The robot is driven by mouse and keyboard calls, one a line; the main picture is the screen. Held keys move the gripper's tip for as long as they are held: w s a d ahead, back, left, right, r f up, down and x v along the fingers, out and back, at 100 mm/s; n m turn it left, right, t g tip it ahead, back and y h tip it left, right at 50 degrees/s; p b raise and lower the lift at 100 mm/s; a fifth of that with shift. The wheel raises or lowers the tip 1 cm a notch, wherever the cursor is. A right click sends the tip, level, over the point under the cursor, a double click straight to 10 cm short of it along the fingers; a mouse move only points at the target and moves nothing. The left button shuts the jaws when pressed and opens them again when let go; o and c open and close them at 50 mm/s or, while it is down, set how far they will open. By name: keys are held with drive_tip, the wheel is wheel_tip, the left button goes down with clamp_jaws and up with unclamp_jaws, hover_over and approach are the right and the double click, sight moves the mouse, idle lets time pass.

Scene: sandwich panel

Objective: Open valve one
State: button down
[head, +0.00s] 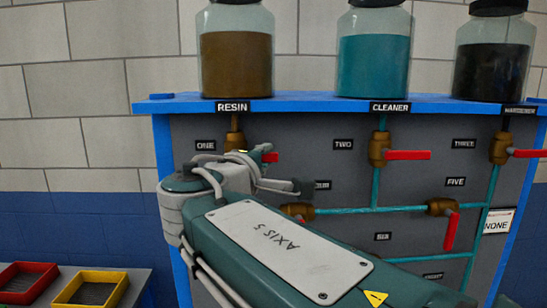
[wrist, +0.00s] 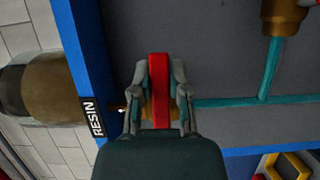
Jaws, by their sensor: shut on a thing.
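Valve one is a brass valve (head: 235,138) under the RESIN jar, beside the label ONE (head: 206,145) in the head view. Its red handle (head: 271,158) shows only in part behind my gripper (head: 280,170) and points to the right. In the wrist view the red handle (wrist: 159,88) lies between the two fingers of my gripper (wrist: 160,92), which is shut on it. Some brass of the valve shows behind the fingers there. My arm hides part of the panel below the valve.
Valve two (head: 379,149) and valve three (head: 501,148) have red handles pointing right. A valve by label FIVE (head: 441,207) has its handle hanging down. Jars of resin (head: 236,65), cleaner (head: 374,67) and hardener stand on the blue shelf. Red and yellow trays (head: 91,289) sit lower left.

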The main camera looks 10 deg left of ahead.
drive_tip(key=shift+a+f, duration=0.1)
drive_tip(key=shift+f, duration=0.05)
drive_tip(key=s+a+f+m+g+y, duration=0.1)
drive_tip(key=a+f+m+g+y, duration=0.3)
drive_tip(key=m, duration=0.9)
drive_tip(key=shift+a+f+m+g+y, duration=0.3)
drive_tip(key=shift+a+f+g+y, duration=0.15)
drive_tip(key=shift+y, duration=0.55)
drive_tip(key=shift+s, duration=0.15)
drive_tip(key=c, duration=0.6)
unclamp_jaws()
drive_tip(key=shift+a, duration=0.2)
